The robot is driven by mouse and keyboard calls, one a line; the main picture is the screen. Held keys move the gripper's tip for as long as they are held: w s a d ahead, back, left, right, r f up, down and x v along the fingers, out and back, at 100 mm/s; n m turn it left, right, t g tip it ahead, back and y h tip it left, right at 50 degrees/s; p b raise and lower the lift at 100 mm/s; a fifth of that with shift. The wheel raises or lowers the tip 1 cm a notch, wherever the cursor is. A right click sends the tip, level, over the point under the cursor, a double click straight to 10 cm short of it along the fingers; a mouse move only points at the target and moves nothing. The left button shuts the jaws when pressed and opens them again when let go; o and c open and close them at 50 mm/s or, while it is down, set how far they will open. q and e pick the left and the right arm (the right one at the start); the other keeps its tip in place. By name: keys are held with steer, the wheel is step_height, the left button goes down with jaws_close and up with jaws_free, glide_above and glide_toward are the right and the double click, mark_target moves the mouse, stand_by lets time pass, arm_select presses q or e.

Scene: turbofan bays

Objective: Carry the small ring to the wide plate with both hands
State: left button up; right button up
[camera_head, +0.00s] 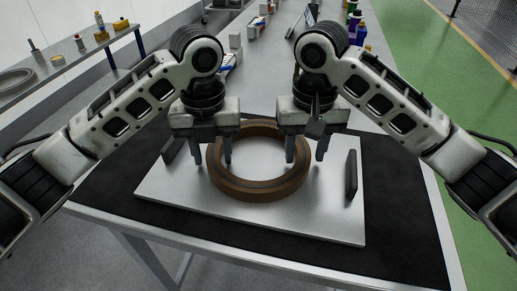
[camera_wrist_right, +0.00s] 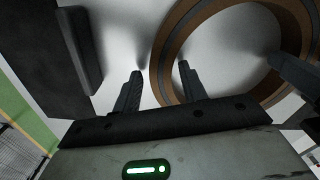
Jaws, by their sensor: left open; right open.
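The ring (camera_head: 258,188) is brown with an open centre and lies flat on a wide silver plate (camera_head: 325,220). My left gripper (camera_head: 212,162) is open at the ring's left side, with one finger outside the ring and one inside. My right gripper (camera_head: 305,160) is open at the ring's right side. In the right wrist view, the right gripper's fingers (camera_wrist_right: 160,68) stand on either side of the ring wall (camera_wrist_right: 164,45), apart from each other. A finger of my left gripper (camera_wrist_right: 292,70) shows across the ring. Contact with the ring cannot be told.
A black upright block (camera_head: 352,175) stands on the plate's right side, and another (camera_head: 172,150) on its left. The plate lies on a black mat (camera_head: 400,215) on a table. Behind, a long bench carries boxes and bottles (camera_head: 357,30). A side bench (camera_head: 75,55) stands at left.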

steer(key=shift+r, duration=0.15)
arm_select(q)
step_height(320, 180, up, 12)
arm_select(e)
step_height(320, 180, up, 12)
stand_by(0.5)
stand_by(0.5)
